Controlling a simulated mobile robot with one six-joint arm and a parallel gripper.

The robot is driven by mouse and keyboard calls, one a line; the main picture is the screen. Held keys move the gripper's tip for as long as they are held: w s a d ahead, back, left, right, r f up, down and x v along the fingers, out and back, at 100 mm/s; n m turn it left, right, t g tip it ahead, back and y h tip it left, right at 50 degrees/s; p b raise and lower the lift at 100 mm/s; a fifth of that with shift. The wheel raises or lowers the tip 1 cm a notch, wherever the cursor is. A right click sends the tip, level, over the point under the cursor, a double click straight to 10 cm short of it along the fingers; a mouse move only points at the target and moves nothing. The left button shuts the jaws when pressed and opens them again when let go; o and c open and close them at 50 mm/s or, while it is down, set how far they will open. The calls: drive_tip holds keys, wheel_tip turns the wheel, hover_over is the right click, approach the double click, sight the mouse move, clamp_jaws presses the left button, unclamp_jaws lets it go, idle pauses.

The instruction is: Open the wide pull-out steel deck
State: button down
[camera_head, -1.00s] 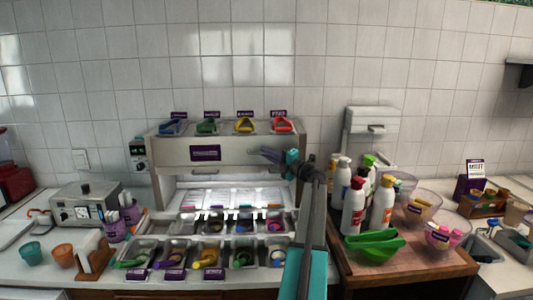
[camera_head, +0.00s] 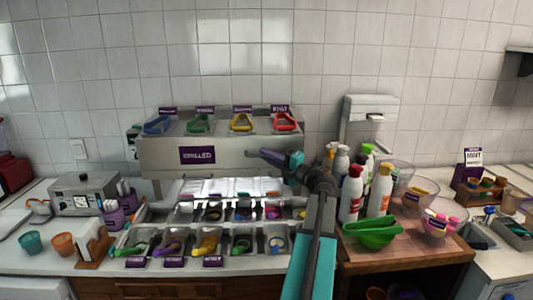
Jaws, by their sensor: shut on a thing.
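The wide steel deck (camera_head: 157,160) is the upper part of the topping station at centre. Its broad front face bears a purple label (camera_head: 198,155). The deck stands out over the rows of topping pans below. My gripper (camera_head: 258,154) is at the right part of the front face, shut on the deck. The exact grip point is small and hard to make out. My arm comes up from the bottom, right of centre.
Several coloured scoops or tongs, such as the red one (camera_head: 285,121), lie on top of the deck. Topping pans (camera_head: 243,243) sit below. Bottles (camera_head: 351,193) and bowls stand close to the right of my arm on a wooden board (camera_head: 405,252).

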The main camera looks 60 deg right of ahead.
drive_tip(key=shift+s+a, duration=0.4)
drive_tip(key=shift+a, duration=0.15)
drive_tip(key=c, duration=2.1)
unclamp_jaws()
drive_tip(key=shift+d, duration=0.1)
drive_tip(key=shift+s, duration=0.15)
drive_tip(key=b+v, duration=0.3)
drive_tip(key=v, duration=1)
drive_tip(key=shift+s, duration=0.3)
